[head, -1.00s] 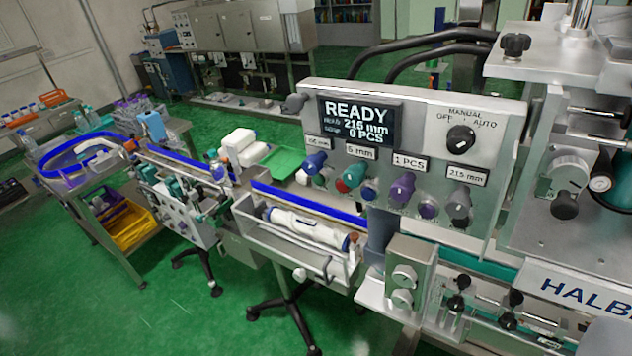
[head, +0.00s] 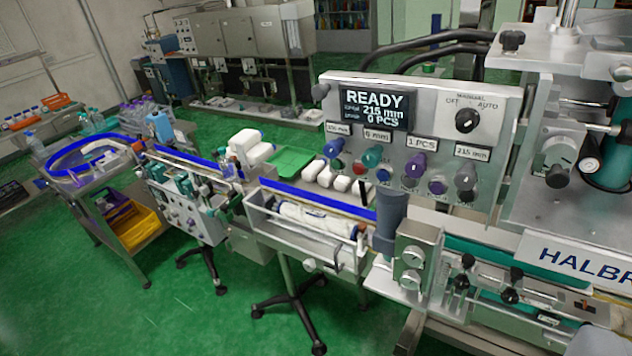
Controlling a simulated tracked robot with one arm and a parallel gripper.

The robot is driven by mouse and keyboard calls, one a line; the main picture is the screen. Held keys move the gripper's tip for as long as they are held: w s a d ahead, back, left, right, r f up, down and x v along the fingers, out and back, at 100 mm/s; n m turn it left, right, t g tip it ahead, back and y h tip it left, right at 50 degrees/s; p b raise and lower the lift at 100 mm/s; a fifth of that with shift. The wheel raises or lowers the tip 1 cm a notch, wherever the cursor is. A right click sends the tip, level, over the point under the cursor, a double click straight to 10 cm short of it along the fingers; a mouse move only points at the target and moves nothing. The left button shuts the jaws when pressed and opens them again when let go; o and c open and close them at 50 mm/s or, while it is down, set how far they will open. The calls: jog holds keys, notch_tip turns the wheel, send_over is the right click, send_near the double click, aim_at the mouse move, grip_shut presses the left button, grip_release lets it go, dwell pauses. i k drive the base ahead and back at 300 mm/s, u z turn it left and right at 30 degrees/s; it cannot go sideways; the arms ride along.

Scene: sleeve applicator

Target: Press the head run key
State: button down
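The control panel (head: 440,130) is a pale metal plate at the upper right of the head view. Its dark display (head: 372,105) reads READY, with 215 mm and 0 PCS below. Under it sit a purple-blue knob (head: 334,147), a teal knob (head: 372,156), a purple knob (head: 415,167) and a grey knob (head: 466,177). Small red (head: 358,169) and blue (head: 383,174) buttons are lower on the panel. Their captions are too small to read, so I cannot tell which is the head run key. My gripper is not in view.
A black selector knob (head: 467,120) marked OFF, MANUAL and AUTO is on the panel. A dark blue-grey cylinder (head: 391,222) and a metal block with round dials (head: 416,258) stand in front below it. A conveyor (head: 310,200) runs left. Green floor is open at lower left.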

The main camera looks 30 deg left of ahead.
aim_at(337, 164)
jog(key=u, duration=0.05)
jog(key=k, duration=0.25)
jog(key=u, duration=0.95)
jog(key=i, duration=0.6)
jog(key=u, duration=0.05)
